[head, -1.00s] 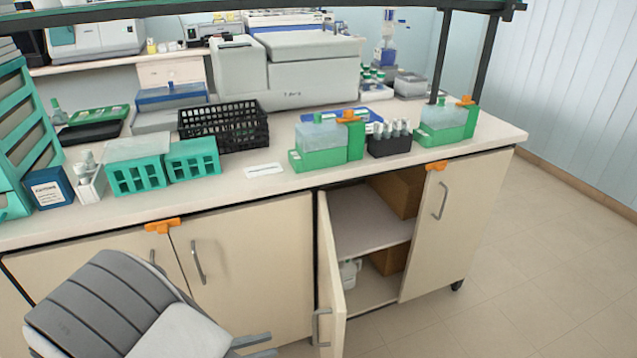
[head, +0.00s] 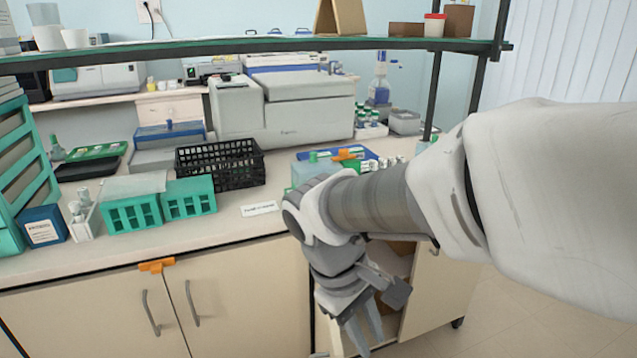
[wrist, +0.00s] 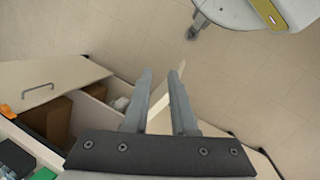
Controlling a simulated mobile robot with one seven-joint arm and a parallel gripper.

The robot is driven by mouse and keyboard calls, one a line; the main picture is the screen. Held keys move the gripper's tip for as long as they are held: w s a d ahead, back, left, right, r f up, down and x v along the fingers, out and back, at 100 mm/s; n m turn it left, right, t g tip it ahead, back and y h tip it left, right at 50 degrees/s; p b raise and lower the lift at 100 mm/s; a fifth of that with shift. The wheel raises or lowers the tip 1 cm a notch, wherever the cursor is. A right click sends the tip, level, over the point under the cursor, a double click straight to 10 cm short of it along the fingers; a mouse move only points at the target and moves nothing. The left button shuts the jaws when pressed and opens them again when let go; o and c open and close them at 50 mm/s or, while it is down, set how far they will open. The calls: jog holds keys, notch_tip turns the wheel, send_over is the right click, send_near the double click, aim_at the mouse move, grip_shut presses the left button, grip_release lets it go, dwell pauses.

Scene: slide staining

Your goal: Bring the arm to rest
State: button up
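My arm reaches in from the right in the head view and bends down in front of the bench. My gripper (head: 358,338) points down in front of the open cupboard below the worktop. In the wrist view my gripper (wrist: 160,90) has its two fingers apart, with nothing held between them. The edge of an open cupboard door (wrist: 158,100) shows beyond the gap between the fingers. I cannot tell how near the fingers are to that door.
The worktop (head: 235,235) holds teal racks (head: 130,213), a black basket (head: 225,165) and a white label (head: 259,208). My arm hides much of the right side. A brown box (wrist: 60,122) sits in the open cupboard. A shelf (head: 240,46) crosses above.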

jog(key=s+d+r+m+t+y, duration=0.4)
jog(key=s+d+r+m+t, duration=0.15)
jog(key=d+r+m, duration=0.2)
notch_tip(320, 180, up, 17)
jog(key=p, duration=1.8)
jog(key=shift+a, duration=0.3)
jog(key=shift+a+m, duration=0.1)
jog(key=shift+m, duration=0.15)
